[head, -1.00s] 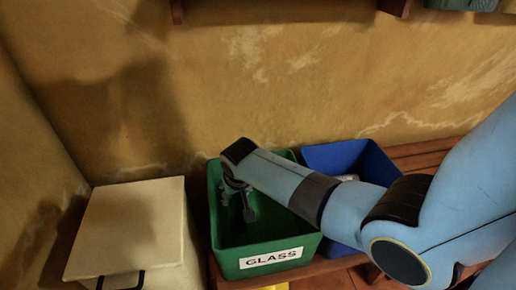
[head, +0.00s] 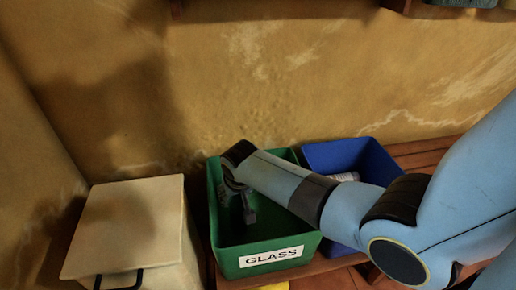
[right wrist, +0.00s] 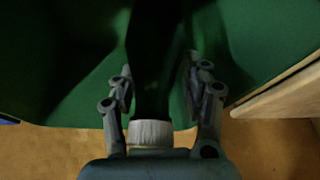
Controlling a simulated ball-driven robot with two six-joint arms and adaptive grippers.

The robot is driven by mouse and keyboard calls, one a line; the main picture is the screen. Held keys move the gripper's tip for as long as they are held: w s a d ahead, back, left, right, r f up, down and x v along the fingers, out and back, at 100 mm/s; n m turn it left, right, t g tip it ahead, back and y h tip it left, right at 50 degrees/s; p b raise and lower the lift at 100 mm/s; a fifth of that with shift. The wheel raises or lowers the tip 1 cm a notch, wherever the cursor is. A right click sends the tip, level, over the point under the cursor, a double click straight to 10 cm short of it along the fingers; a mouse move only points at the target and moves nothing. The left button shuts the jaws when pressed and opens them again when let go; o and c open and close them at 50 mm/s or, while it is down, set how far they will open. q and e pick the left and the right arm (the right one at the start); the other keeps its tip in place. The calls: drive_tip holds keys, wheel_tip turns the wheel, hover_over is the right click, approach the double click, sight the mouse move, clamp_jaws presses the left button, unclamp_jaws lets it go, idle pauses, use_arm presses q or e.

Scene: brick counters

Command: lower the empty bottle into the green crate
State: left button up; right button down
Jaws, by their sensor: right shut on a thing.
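The green crate (head: 228,241) with a white GLASS label stands on a wooden bench. My right gripper (head: 243,205) points down inside the crate's opening, below the rim. In the right wrist view my right gripper (right wrist: 160,75) is shut on the dark bottle (right wrist: 151,85), with a finger on each side. The bottle's pale cap or neck end (right wrist: 150,133) is nearest the palm, and its far end is lost in shadow. Green crate walls surround it there. In the head view the bottle is hidden or too dark to make out. My left gripper is not in view.
A blue bin (head: 347,154) stands right of the crate, partly behind my right arm, with a pale item (head: 345,176) in it. A cream lidded box (head: 128,225) with a dark handle stands to the left. The stained wall is close behind.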

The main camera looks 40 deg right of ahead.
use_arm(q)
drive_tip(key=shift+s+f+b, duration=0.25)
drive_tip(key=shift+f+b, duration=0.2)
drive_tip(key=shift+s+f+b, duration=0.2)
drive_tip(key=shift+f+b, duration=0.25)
use_arm(e)
drive_tip(key=shift+f, duration=1.3)
drive_tip(key=c, duration=0.5)
unclamp_jaws()
use_arm(q)
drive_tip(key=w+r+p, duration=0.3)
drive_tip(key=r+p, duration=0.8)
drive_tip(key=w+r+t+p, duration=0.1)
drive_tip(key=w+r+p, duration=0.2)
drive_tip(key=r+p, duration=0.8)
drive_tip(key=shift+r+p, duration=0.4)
drive_tip(key=shift+p, duration=0.05)
use_arm(e)
wheel_tip(320, 180, up, 30)
drive_tip(key=shift+r, duration=0.2)
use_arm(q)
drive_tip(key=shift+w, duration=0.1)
